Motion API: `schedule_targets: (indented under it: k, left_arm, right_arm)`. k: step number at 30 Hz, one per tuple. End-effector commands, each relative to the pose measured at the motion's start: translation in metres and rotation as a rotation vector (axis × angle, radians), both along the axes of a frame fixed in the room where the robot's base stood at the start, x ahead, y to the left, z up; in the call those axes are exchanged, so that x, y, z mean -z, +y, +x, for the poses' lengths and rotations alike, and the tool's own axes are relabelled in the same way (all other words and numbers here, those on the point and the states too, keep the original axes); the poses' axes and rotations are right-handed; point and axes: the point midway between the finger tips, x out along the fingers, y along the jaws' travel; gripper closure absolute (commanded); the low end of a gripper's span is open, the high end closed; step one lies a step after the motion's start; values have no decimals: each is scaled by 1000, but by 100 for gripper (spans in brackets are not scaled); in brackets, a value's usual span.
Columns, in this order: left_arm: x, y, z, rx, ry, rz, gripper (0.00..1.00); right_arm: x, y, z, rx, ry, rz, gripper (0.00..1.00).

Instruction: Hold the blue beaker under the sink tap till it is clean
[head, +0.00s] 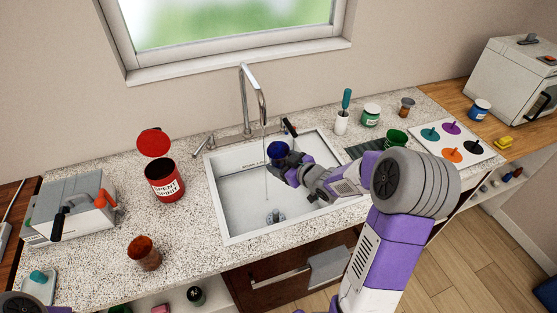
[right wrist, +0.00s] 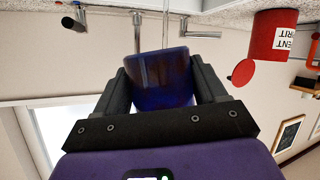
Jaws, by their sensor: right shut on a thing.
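The blue beaker (head: 277,151) is in my right gripper (head: 287,164), over the back part of the white sink basin (head: 230,195). In the right wrist view the beaker (right wrist: 163,82) sits between both fingers (right wrist: 163,92) and shows dark reddish patches. The chrome tap (head: 247,98) arches over the basin and a thin stream of water (head: 265,160) falls from it. In the head view the stream passes just left of the beaker; I cannot tell whether it touches it. My left gripper is out of view; only a bit of its arm shows at bottom left.
A red spent-spirit can (head: 165,182) with its round lid open stands left of the sink, with a brown-stained beaker (head: 144,252) in front. A black-tipped lever (head: 289,127) stands behind the basin.

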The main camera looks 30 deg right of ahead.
Motion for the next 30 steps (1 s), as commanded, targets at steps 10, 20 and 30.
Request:
schedule_targets:
  k: [10,20,30]
  left_arm:
    - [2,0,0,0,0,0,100]
    - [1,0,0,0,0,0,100]
    - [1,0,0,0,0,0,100]
  right_arm:
    - [0,6,37,-5,-1,0,65]
    - [0,10,69,-4,-2,1,65]
    - [0,11,77,-2,-1,1,65]
